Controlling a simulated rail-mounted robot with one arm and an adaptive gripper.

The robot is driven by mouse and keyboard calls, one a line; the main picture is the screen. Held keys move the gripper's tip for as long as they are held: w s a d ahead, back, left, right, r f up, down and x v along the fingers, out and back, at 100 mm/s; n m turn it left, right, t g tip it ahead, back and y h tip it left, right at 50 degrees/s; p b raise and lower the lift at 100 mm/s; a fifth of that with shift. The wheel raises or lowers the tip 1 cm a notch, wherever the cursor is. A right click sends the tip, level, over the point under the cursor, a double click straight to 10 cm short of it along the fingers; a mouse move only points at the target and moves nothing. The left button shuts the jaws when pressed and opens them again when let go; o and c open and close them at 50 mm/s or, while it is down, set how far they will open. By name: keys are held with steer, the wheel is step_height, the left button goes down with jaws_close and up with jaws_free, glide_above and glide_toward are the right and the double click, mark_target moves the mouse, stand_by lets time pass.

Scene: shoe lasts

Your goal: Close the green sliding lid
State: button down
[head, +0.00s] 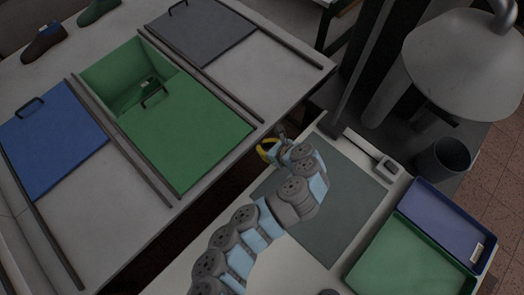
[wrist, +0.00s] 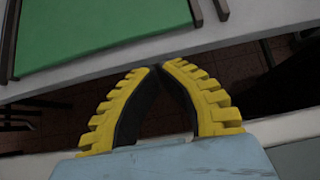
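The green sliding lid (head: 190,135) is a flat panel with a dark handle (head: 153,96) at its far edge, lying between two dark rails on the white table. Beyond that edge the green compartment (head: 115,75) is open, and a small item shows inside near the handle. My gripper (head: 265,150) is off the table's front edge, to the right of the lid and apart from it. In the wrist view its yellow ridged fingers (wrist: 159,68) meet at the tips with nothing between them. The near part of the lid (wrist: 90,30) shows there too; its handle is out of that view.
A blue lid (head: 55,140) and a grey lid (head: 200,30) flank the green one. Shoe lasts (head: 45,42) stand at the far left. A nearer bench holds a grey mat (head: 325,215), blue tray (head: 445,225) and green tray (head: 405,262). A lamp (head: 465,60) overhangs the right.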

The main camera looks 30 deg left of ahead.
mark_target(244, 139)
steer(key=shift+x, duration=5.1)
steer(key=shift+a+r, duration=0.1)
steer(key=shift+r, duration=0.05)
steer(key=shift+w+a, duration=0.1)
steer(key=shift+a, duration=0.05)
